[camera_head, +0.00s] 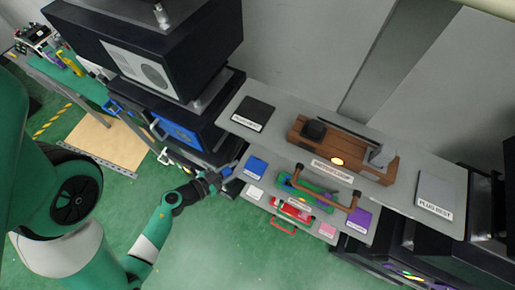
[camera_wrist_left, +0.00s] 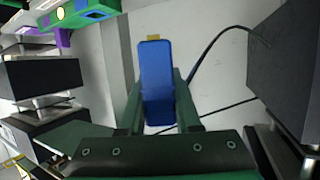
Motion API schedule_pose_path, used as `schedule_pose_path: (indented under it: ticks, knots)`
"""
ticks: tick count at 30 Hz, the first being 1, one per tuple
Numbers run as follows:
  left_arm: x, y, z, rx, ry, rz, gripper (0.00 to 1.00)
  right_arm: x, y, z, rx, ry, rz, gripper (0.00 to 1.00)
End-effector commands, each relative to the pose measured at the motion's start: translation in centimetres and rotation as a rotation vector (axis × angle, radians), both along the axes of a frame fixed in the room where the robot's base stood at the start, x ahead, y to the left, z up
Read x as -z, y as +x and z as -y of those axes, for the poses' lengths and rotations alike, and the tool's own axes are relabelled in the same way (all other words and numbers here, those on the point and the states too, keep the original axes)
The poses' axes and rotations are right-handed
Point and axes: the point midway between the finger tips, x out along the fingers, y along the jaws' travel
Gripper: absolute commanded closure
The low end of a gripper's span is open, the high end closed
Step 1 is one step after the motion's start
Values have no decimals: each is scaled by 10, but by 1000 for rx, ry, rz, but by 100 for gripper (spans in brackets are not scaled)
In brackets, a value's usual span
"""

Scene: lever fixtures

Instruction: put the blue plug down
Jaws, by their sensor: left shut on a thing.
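My left gripper (camera_head: 222,181) is at the left end of the lower shelf, just left of the blue pad (camera_head: 256,167). In the left wrist view it is shut on the blue plug (camera_wrist_left: 157,82), a long blue block with a yellow tip, held between the two green fingers. A dark cable shows behind the plug's right side. In the head view the plug is mostly hidden by the gripper and too small to make out well. My right gripper is in neither view.
The upper shelf holds a wooden lever fixture (camera_head: 350,155) between a black pad (camera_head: 253,114) and a grey pad (camera_head: 436,196) labelled PLUG REST. The lower shelf holds a green fixture with a brown handle (camera_head: 325,190), a red fixture (camera_head: 292,210) and a purple pad (camera_head: 358,220).

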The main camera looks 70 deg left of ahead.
Motion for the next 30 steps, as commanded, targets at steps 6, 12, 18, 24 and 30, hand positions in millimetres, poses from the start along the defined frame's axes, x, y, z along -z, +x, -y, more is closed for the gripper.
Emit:
schedule_pose_path:
  ticks: [6,12,18,24,30]
  knots:
    - [24,52,-21,11,6,6,100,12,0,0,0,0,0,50]
    - [70,92,-41,3,2,6,100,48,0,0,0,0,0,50]
    - [84,107,-49,1,1,4,100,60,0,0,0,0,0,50]
    - [91,111,-51,2,1,4,100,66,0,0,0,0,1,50]
    - [125,115,-52,1,2,4,100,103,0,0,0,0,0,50]
